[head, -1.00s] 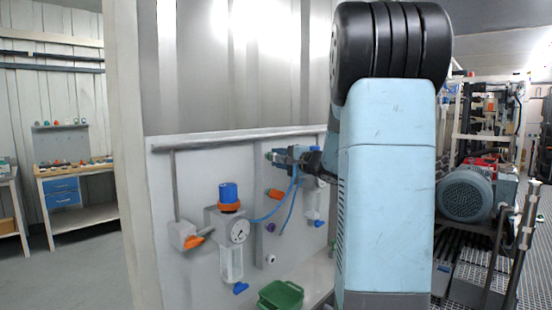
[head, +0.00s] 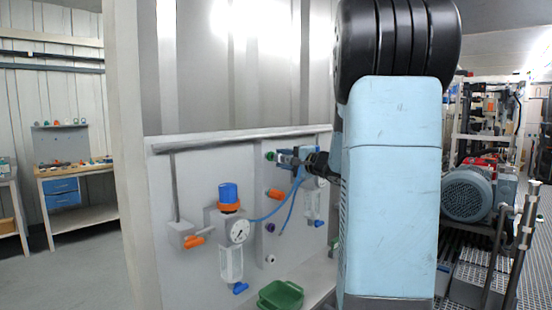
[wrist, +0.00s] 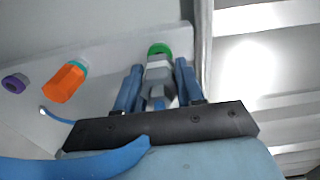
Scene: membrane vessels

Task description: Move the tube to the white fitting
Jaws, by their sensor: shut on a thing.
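My gripper (head: 284,157) is at the upper part of the panel, beside the green-ringed fitting (wrist: 160,50). In the wrist view its two blue fingers (wrist: 158,85) are closed on either side of a grey end piece that lines up with that green ring. The tube also crosses the lower left of the wrist view (wrist: 75,168). Whether the grey piece is seated in the green ring cannot be told. The white fitting (head: 270,259) is low on the panel.
An orange fitting (head: 274,194) and a purple fitting (head: 270,227) sit below the gripper. The regulator (head: 229,197) with its gauge stands to the left. A green tray (head: 281,294) lies on the ledge below. My arm hides the panel's right side.

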